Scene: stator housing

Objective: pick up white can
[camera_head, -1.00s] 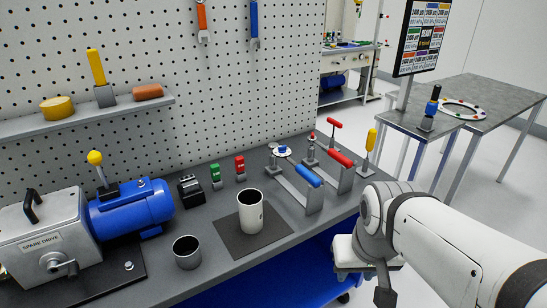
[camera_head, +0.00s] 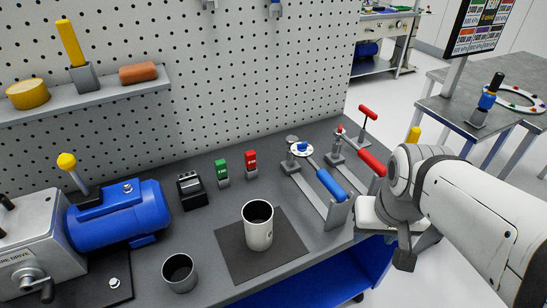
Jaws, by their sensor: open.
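The white can (camera_head: 257,228) stands upright on a dark square mat (camera_head: 232,262) on the grey workbench. Its open top and dark inside face me, and a small dark mark shows on its side. My gripper (camera_head: 404,258) is at the right, beyond the bench's front edge and apart from the can. Only a dark part of it shows below my white arm; the rest is hidden. It is open, and I see nothing held in it.
A grey metal cup (camera_head: 180,272) stands left of the mat. Blue-handled (camera_head: 331,185) and red-handled (camera_head: 372,162) clamps stand right of the can, near my arm. Green (camera_head: 222,172) and red (camera_head: 251,163) blocks stand behind it. A blue motor (camera_head: 120,213) is at the left.

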